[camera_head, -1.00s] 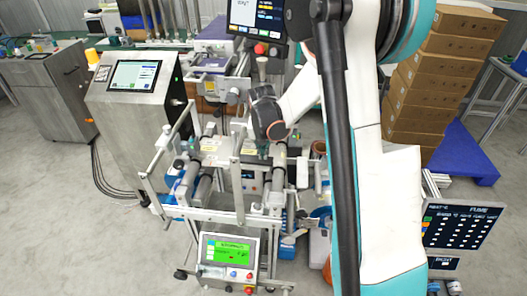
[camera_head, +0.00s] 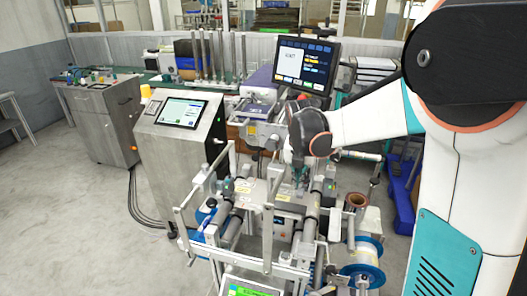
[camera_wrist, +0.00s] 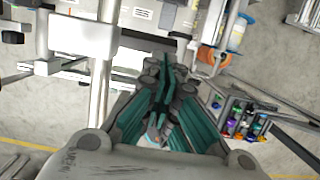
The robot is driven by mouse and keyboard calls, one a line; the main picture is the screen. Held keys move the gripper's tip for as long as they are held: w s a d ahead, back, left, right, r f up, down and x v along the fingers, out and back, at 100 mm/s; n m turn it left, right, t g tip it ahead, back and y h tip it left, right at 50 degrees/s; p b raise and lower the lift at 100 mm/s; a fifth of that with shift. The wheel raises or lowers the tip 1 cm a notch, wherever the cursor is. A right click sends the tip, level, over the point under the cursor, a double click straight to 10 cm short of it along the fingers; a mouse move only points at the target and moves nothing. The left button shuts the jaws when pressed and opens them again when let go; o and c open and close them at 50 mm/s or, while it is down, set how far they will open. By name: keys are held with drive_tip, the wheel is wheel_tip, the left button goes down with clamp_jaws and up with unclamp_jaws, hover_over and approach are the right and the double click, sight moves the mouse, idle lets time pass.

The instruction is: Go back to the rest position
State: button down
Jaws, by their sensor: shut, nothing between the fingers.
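My gripper (camera_head: 299,178) points downward over the reel machine's frame (camera_head: 268,240) in the head view. Its green fingers are together in the wrist view (camera_wrist: 166,85), with nothing between them. A white film reel with blue flanges (camera_head: 362,262) sits at the right side of the machine, to the right of and nearer than my gripper. A small brown reel (camera_head: 355,200) is just behind it. A blue and white reel also shows at the upper right of the wrist view (camera_wrist: 238,32). Whether the gripper touches the frame cannot be told.
A grey cabinet with a touchscreen (camera_head: 181,112) stands left of the machine. A black monitor (camera_head: 305,66) stands behind my gripper. Uprights and rollers of the frame surround the space below the gripper. Open floor (camera_head: 75,215) lies at the left.

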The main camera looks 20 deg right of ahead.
drive_tip(key=s+a+m+t+b, duration=0.1)
drive_tip(key=s+a+m, duration=0.3)
drive_tip(key=s+m, duration=0.4)
drive_tip(key=s+a+r+m+t+y+b, duration=0.1)
drive_tip(key=s+a+m, duration=0.3)
drive_tip(key=s+m, duration=0.4)
drive_tip(key=s+a+r+m+t+b, duration=0.1)
drive_tip(key=s+a+m+t+b, duration=0.1)
drive_tip(key=s+m, duration=0.6)
drive_tip(key=a+m, duration=0.1)
drive_tip(key=m, duration=0.4)
drive_tip(key=shift+a+r+t+y+b, duration=0.15)
drive_tip(key=shift+a+t+y+b, duration=0.15)
drive_tip(key=shift+a+t+b, duration=0.1)
drive_tip(key=shift+d, duration=0.15)
